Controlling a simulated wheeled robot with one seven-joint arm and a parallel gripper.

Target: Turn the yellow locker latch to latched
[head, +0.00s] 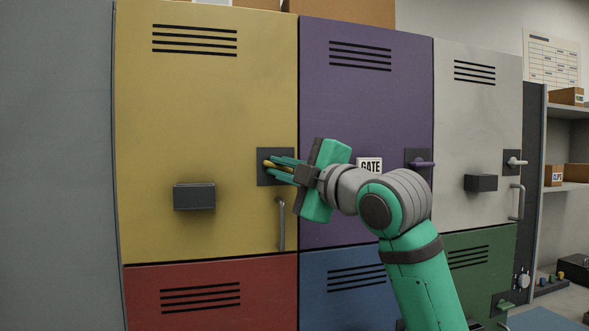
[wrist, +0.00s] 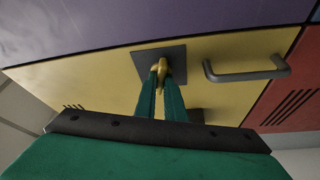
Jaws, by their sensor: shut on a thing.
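The yellow locker (head: 200,110) has a closed door at the upper left of the head view. Its latch (head: 269,163) is a small brass-yellow lever on a dark square plate (head: 262,179) near the door's right edge. The latch also shows in the wrist view (wrist: 161,67), on its plate (wrist: 178,52). My gripper (head: 272,167) has its green fingers on both sides of the lever and is shut on it. In the wrist view the fingertips (wrist: 161,80) hide part of the lever. I cannot tell the lever's exact angle.
A grey handle (head: 281,225) sits below the latch and a dark box (head: 194,196) juts from the yellow door. The purple locker (head: 365,100) with its own latch (head: 422,164) is right beside, behind my arm. Red (head: 210,295) and blue lockers (head: 340,295) lie below.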

